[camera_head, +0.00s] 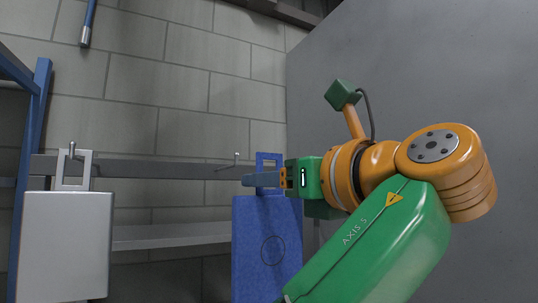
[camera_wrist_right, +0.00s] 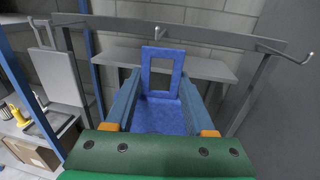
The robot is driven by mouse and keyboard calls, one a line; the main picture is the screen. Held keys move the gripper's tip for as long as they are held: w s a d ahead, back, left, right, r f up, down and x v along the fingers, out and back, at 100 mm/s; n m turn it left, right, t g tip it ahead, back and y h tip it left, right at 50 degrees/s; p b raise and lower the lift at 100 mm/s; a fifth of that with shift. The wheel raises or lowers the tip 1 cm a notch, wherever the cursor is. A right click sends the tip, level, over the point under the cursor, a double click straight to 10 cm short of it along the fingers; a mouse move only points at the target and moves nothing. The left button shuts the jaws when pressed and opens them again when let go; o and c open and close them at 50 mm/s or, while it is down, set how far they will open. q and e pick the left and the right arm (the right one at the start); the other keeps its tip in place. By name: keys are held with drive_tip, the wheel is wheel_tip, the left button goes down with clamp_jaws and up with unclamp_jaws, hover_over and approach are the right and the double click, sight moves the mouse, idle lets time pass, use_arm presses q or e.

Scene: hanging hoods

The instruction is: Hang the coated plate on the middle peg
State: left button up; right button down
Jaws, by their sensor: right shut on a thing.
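The blue coated plate (camera_head: 265,245) hangs from my right gripper (camera_head: 256,180), which is shut on it just below its handle frame. In the right wrist view the plate's rectangular frame (camera_wrist_right: 162,72) stands up between the fingers (camera_wrist_right: 160,100). The middle peg (camera_head: 237,157) sticks out of the grey rail, just left of the frame in the head view. In the wrist view the peg's tip (camera_wrist_right: 155,34) shows just above the frame's top bar, and the opening is not around it. My left gripper is not in view.
A light grey plate (camera_head: 65,245) hangs on the left peg (camera_head: 72,150). The right peg (camera_wrist_right: 307,60) is bare in the wrist view. A grey shelf (camera_head: 170,235) runs below the rail. A blue post (camera_head: 35,130) stands at left, and a grey wall panel (camera_head: 430,70) at right.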

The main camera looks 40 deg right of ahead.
drive_tip(key=s+a+r+y, duration=0.1)
drive_tip(key=s+a+r+n+y, duration=0.1)
drive_tip(key=s+r, duration=0.1)
drive_tip(key=shift+s+a+r+n+y, duration=0.1)
drive_tip(key=shift+a+n+y, duration=0.2)
drive_tip(key=shift+y, duration=0.1)
drive_tip(key=w+p, duration=0.1)
drive_tip(key=w, duration=0.2)
drive_tip(key=shift+w+d, duration=0.1)
drive_tip(key=shift+d, duration=0.1)
drive_tip(key=w, duration=0.2)
drive_tip(key=w+d+p, duration=0.1)
drive_tip(key=w, duration=0.1)
drive_tip(key=shift+w+d, duration=0.1)
drive_tip(key=shift+w, duration=0.25)
drive_tip(key=shift+p, duration=0.3)
drive_tip(key=shift+w+d, duration=0.15)
drive_tip(key=shift+w, duration=0.25)
